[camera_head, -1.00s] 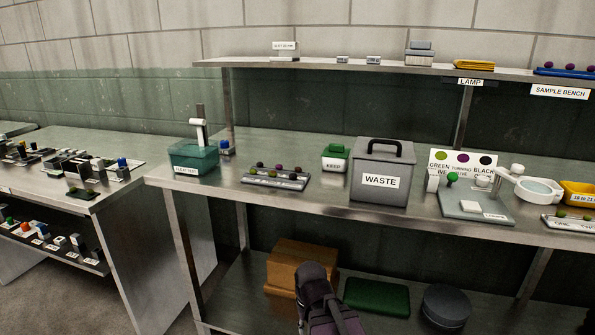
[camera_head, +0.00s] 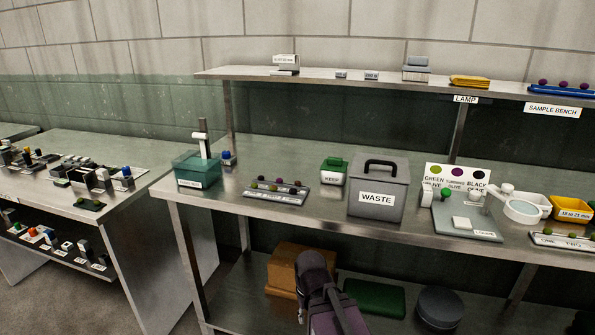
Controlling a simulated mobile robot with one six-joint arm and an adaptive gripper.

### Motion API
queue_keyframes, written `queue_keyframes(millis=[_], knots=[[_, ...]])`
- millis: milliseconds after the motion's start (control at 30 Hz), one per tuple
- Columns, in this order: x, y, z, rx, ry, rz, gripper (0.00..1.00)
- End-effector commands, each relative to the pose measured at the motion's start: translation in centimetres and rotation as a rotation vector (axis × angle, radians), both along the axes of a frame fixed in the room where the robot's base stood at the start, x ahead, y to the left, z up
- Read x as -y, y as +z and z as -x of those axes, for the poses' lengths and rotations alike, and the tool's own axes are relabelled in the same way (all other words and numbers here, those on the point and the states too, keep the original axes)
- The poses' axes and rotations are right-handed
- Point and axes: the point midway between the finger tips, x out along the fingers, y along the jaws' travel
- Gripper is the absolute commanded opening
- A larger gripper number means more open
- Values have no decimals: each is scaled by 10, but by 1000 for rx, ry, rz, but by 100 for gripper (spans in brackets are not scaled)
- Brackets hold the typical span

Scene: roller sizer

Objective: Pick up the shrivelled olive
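Several small olives, green, purple and dark, lie on a grey labelled tray (camera_head: 300,201) on the bench, left of the waste bin. They are too small here to tell which one is shrivelled. More olives lie on a white labelled tray (camera_head: 548,240) at the right edge and on a blue tray (camera_head: 560,91) on the upper shelf. Part of my arm (camera_head: 318,280) shows at the bottom middle, in front of the lower shelf. I cannot make out my gripper's fingers in this view.
The grey waste bin (camera_head: 378,199) stands right of a green-lidded KEEP tub (camera_head: 333,174). A teal container (camera_head: 197,172) stands at the bench's left end. A lamp magnifier (camera_head: 521,210) and chart (camera_head: 457,178) are at right. A separate table (camera_head: 120,184) stands left.

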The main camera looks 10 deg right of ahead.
Motion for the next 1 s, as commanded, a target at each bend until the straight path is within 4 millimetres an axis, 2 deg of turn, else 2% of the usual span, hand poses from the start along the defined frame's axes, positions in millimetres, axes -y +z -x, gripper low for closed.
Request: queue_keyframes(millis=[33, 1000], knots=[[0, 21, 0, 0, 0, 0, 40], [0, 209, 0, 0, 0, 0, 40]])
